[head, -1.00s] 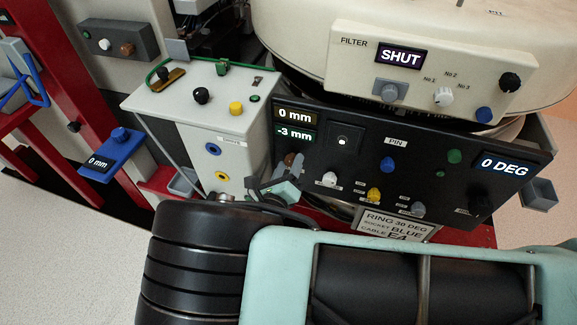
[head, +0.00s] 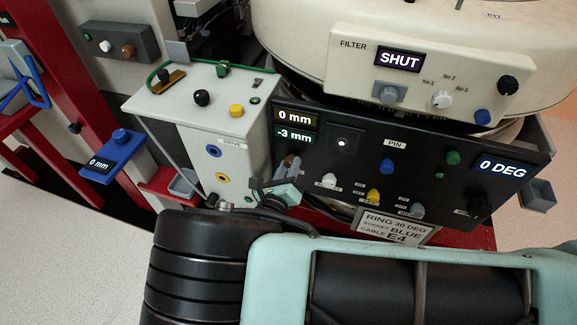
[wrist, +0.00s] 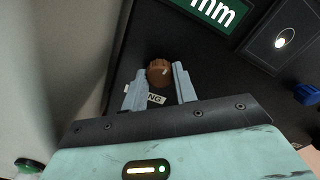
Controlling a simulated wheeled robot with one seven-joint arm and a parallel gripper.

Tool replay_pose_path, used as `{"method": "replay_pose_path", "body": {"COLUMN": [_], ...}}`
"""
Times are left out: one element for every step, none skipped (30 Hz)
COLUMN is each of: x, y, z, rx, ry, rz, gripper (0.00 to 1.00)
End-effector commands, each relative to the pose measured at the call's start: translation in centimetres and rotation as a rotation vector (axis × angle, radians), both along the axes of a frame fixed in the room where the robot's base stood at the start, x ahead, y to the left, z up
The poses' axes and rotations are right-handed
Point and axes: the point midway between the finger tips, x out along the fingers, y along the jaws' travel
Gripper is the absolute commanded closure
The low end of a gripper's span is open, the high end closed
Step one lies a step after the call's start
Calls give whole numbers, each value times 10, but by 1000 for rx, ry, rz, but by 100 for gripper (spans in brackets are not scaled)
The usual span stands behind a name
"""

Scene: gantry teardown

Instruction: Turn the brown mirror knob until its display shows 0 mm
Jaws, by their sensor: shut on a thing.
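The brown knob (wrist: 159,72) sits on the black panel (head: 440,180), between my gripper's fingertips (wrist: 160,82) in the wrist view. My gripper is shut on it, with a small light mark showing on the knob's face. In the head view the knob (head: 289,162) is partly hidden by my gripper (head: 285,184) at the panel's left end. Above it, the green-lit display (head: 294,135) reads -3 mm, and the display over that (head: 296,116) reads 0 mm. The wrist view shows only "mm" on the green display (wrist: 225,8).
White (head: 328,181), yellow (head: 373,195) and blue (head: 387,168) knobs stand close by on the panel. A grey box (head: 205,110) with knobs and sockets stands left. A second brown knob (head: 128,50) is on a grey unit further left.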

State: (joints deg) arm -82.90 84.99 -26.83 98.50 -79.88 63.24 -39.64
Motion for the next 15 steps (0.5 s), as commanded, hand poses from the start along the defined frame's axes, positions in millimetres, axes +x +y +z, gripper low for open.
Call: {"method": "replay_pose_path", "body": {"x": [-1,-1,-1,-1,-1,-1,-1,-1,-1,-1,-1,-1,-1,-1,-1], "y": [0,0,1,1,1,1,0,1,1,1,0,0,0,1,1], "z": [1,1,1,1,1,1,1,1,1,1,1,1,1,1,1], "rx": [29,52,83,108,132,168,194,221,258,284,311,347,374,400,436], "ry": [-10,-18,-28,-37,-46,-60,-69,-79,-92,-102,-112,-124,-134,-143,-156], "rz": [1,2,2,2,2,2,2,2,2,2,2,1,1,1,2], "gripper": [95,95,95,95,95,95,95,95,95,95,95,95,95,95,95]}}
